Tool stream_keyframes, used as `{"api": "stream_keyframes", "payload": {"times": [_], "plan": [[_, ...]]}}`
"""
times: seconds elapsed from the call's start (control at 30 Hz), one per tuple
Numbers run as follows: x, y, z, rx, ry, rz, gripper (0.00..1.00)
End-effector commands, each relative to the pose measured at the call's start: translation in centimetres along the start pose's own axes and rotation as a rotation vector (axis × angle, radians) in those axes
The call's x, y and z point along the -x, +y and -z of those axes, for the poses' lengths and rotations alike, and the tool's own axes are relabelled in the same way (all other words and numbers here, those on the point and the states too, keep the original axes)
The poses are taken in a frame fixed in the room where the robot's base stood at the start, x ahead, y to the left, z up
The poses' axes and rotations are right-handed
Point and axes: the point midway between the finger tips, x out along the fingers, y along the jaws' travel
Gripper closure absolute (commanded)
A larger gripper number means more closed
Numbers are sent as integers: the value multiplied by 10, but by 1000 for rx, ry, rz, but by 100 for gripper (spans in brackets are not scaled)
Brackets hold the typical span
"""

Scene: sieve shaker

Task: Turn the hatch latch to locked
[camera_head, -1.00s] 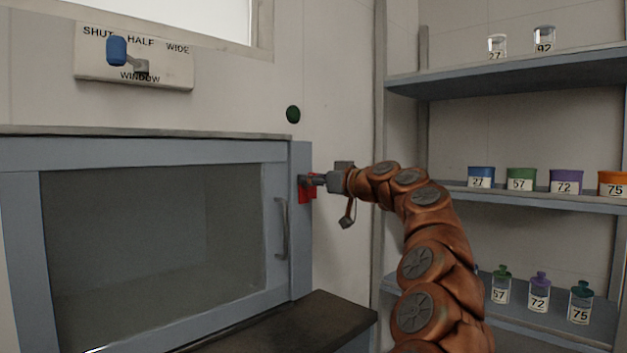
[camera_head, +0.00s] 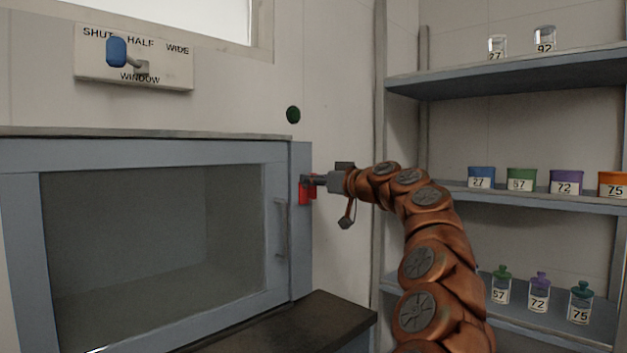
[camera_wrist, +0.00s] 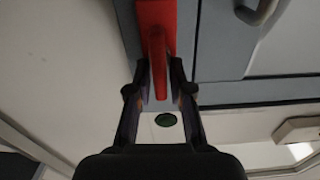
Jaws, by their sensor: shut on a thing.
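The red hatch latch (camera_head: 305,191) is on the right frame post of the hatch (camera_head: 155,225), beside its vertical handle (camera_head: 281,228). My gripper (camera_head: 312,181) reaches it from the right. In the wrist view the red latch (camera_wrist: 156,50) has a bar between the two dark fingers of my gripper (camera_wrist: 160,88), which are shut on it. The fingers cover part of the latch in the head view, and no locked or unlocked marking is readable. The hatch door looks closed.
A window lever (camera_head: 117,51) on a SHUT/HALF/WIDE plate is at upper left. A green round knob (camera_head: 293,114) is on the wall above the latch. Shelves (camera_head: 510,85) with numbered jars stand right. A dark counter (camera_head: 300,325) lies below the hatch.

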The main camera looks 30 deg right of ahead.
Motion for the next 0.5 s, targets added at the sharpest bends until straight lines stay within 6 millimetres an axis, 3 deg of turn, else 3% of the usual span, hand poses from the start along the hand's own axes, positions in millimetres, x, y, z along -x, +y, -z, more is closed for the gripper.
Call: {"api": "stream_keyframes", "payload": {"times": [0.5], "plan": [[-1,2,0,-172,-5,3,100]]}}
